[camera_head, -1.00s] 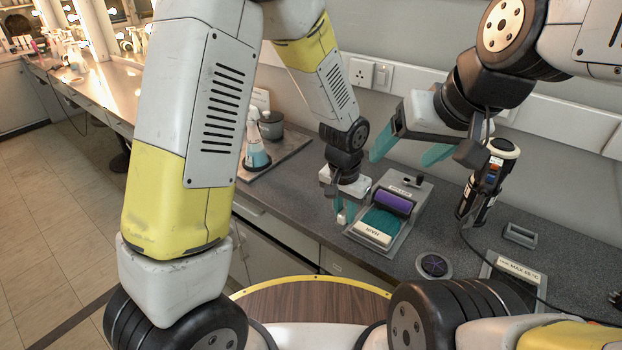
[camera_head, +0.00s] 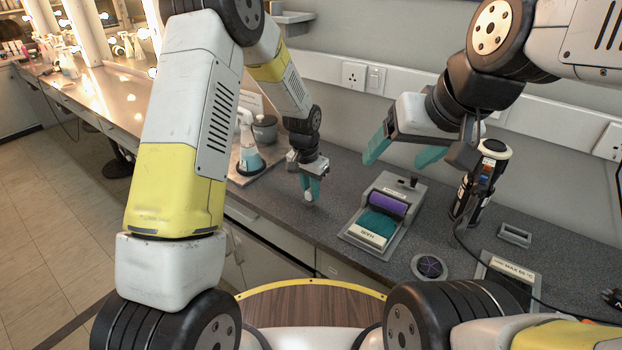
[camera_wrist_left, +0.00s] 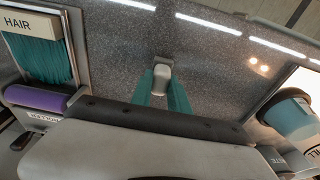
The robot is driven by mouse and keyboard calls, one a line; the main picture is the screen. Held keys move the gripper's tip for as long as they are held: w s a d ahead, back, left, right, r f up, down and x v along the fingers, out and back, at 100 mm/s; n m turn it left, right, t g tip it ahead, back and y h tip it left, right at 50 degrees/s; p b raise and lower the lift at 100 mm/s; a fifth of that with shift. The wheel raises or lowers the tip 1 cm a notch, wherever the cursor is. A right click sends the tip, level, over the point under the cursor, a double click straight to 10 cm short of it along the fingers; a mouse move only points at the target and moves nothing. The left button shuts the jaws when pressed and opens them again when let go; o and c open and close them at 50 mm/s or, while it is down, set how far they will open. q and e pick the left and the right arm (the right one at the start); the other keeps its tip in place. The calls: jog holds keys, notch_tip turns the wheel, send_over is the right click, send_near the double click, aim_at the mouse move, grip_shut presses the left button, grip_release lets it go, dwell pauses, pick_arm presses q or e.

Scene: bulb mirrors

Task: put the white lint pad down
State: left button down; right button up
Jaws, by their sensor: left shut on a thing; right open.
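My left gripper (camera_head: 311,186) is shut on the small white lint pad (camera_head: 308,197), low over the grey counter (camera_head: 330,215). In the left wrist view the pad (camera_wrist_left: 163,66) shows between the teal fingertips (camera_wrist_left: 163,85), with speckled counter around it. I cannot tell whether the pad touches the counter. My right gripper (camera_head: 405,152) is open and empty, above and behind the tray labelled HAIR.
The HAIR tray (camera_head: 349,232) with teal bristles and a purple roll (camera_head: 389,203) stands right of my left gripper. A corded black tool (camera_head: 478,185) stands right. Counter between is clear.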

pick_arm(q)
jog(key=shift+f, duration=0.8)
jog(key=c, duration=1.3)
grip_release()
jog(key=shift+f, duration=0.1)
jog(key=shift+o, duration=0.2)
jog(key=r, duration=0.4)
jog(key=s+r, duration=0.1)
jog(key=r, duration=0.3)
jog(key=a+r, duration=0.1)
jog(key=r, duration=0.3)
jog(key=shift+s, duration=0.15)
notch_tip(320, 180, up, 9)
jog(key=n+t, duration=0.1)
jog(key=n, duration=0.1)
send_over(307, 192)
jog(key=s+a, duration=0.5)
jog(key=s+a+r+n+t, duration=0.2)
jog(key=s+a+r, duration=0.2)
jog(key=s, duration=0.6)
jog(key=s+a+r+n+t+h, duration=0.1)
jog(key=s+a+r, duration=0.3)
jog(key=s, duration=0.6)
jog(key=shift+r+n+t, duration=0.5)
jog(key=shift+r+n, duration=0.3)
